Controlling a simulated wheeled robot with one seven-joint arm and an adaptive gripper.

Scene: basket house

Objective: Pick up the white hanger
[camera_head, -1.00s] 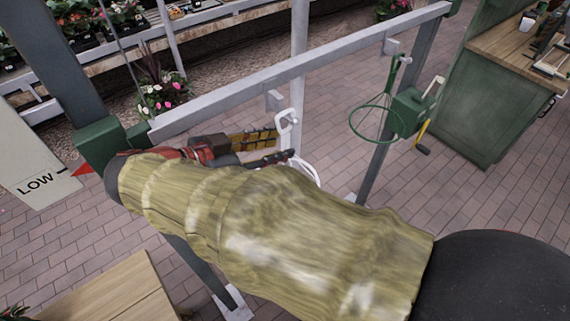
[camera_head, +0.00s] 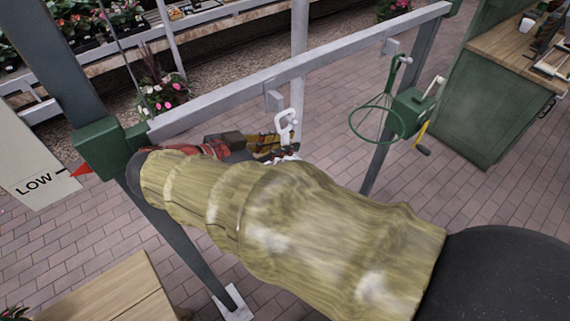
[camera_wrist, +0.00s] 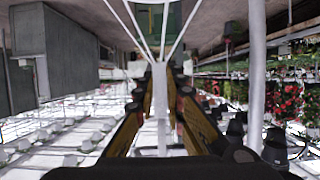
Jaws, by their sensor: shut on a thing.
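The white hanger (camera_head: 286,124) is just below and right of a grey bracket on the rail. Its looped top shows in the head view; its lower part is hidden behind my arm. My gripper (camera_head: 270,145) is shut on the hanger just below this loop. In the wrist view, the hanger's white stem (camera_wrist: 161,105) runs between the two yellow-brown fingers (camera_wrist: 160,92), and its thin arms spread out at the top of the picture. I cannot tell whether the loop still touches the bracket.
A grey rail (camera_head: 300,66) with brackets (camera_head: 274,100) crosses above my gripper. A green wire ring hanger (camera_head: 377,117) hangs to the right near a green crank box (camera_head: 411,108). A green-sided counter (camera_head: 480,105) stands right; a LOW sign (camera_head: 40,185) stands left.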

